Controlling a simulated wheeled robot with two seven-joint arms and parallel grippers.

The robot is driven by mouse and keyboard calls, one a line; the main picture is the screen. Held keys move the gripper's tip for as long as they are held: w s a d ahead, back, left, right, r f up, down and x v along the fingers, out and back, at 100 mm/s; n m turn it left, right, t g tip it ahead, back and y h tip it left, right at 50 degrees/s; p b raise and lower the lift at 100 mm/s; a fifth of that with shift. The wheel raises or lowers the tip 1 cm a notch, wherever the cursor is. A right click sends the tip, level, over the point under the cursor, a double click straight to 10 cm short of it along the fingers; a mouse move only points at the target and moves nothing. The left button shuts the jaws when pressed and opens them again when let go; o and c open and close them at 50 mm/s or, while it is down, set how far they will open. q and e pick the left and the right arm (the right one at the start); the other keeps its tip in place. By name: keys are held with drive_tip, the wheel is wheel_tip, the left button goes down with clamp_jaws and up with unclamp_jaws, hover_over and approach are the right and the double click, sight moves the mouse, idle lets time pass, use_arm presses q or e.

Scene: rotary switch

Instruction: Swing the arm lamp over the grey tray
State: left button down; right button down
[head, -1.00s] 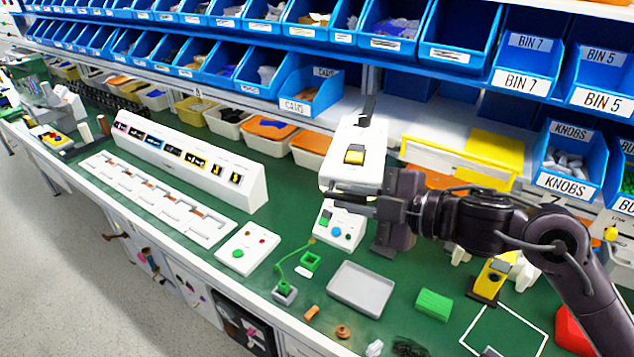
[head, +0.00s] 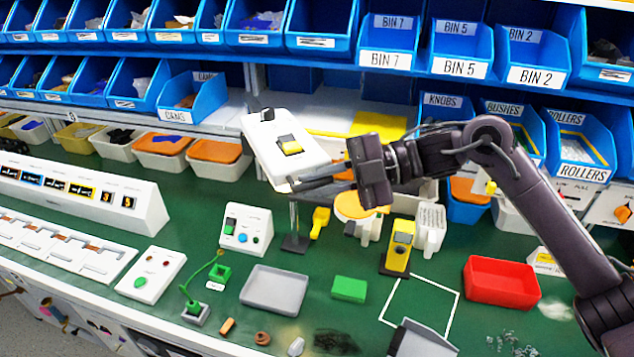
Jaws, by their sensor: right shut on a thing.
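A white box-shaped head (head: 262,148) with a yellow switch is held up in the middle of the head view; I take it to be the arm lamp's head. A thin post on a dark base (head: 295,243) stands below it, and the join between them is hidden. My right gripper (head: 300,184) is shut at the head's lower edge, its arm coming from the right. The head is tilted. The grey tray (head: 274,291) lies empty on the green bench top, in front of the post. The head appears behind and above the tray, not over it. My left gripper is not in view.
A green block (head: 349,289) lies right of the tray, and a small green gooseneck stand (head: 195,312) is left of it. A yellow device (head: 399,247) and a red tray (head: 501,281) stand farther right. Blue bins (head: 386,45) line the back.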

drive_tip(key=shift+w+d+f, duration=0.1)
drive_tip(key=shift+w+f, duration=0.05)
drive_tip(key=shift+f, duration=0.05)
drive_tip(key=c, duration=1.7)
unclamp_jaws()
drive_tip(key=shift+w+d, duration=0.15)
drive_tip(key=shift+d, duration=0.05)
drive_tip(key=shift+d, duration=0.1)
drive_tip(key=shift+d+b, duration=0.4)
drive_tip(key=b+v, duration=0.2)
drive_tip(key=v, duration=0.4)
drive_tip(key=shift+d+r, duration=0.25)
drive_tip(key=shift+d, duration=0.1)
